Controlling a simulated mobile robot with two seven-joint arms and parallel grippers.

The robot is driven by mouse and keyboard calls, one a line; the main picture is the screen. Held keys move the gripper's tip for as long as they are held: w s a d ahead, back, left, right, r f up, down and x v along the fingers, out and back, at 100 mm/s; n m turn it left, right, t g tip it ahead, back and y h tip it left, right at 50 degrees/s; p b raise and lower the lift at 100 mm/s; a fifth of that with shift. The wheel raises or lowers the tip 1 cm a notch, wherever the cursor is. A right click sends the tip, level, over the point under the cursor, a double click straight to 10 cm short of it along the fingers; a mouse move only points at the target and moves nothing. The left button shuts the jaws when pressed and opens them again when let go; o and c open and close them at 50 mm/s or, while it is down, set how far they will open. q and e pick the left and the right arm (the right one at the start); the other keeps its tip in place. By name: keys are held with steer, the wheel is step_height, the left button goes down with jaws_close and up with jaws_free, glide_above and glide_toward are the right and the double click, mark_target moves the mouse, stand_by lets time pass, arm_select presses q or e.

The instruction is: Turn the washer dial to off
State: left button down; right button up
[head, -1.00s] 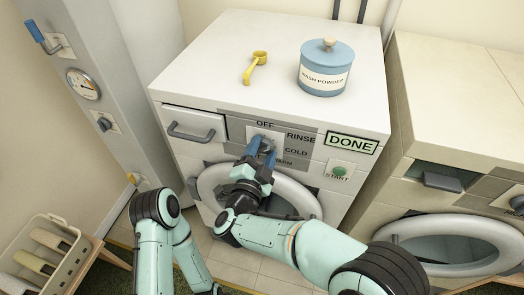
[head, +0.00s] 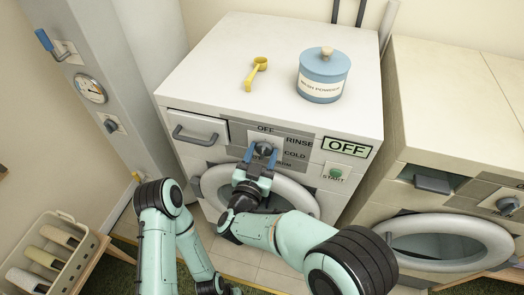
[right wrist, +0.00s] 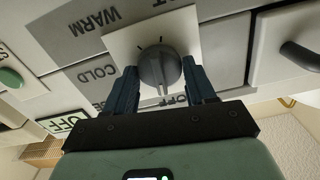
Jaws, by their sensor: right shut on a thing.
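The washer dial is a grey knob (right wrist: 159,66) on a white plate, and it also shows in the head view (head: 263,148). My right gripper (head: 261,156) has its two blue fingers on either side of the knob, shut on it, and the right wrist view shows this closely (right wrist: 161,82). The knob's ridge points toward the OFF label, which is partly hidden by the gripper in the right wrist view. The washer's display (head: 346,147) reads OFF.
The round door (head: 300,194) is below the dial. A green START button (head: 336,173) is to the right. A second machine (head: 430,110) stands at right.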

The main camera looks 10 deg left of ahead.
steer(key=shift+n, duration=0.5)
steer(key=shift+p, duration=0.3)
steer(key=o, duration=1)
steer(key=s, duration=0.4)
steer(key=s+b, duration=0.1)
steer(key=s, duration=0.8)
steer(key=shift+s+a+b, duration=0.2)
steer(key=shift+a+b, duration=0.05)
steer(key=shift+b, duration=0.1)
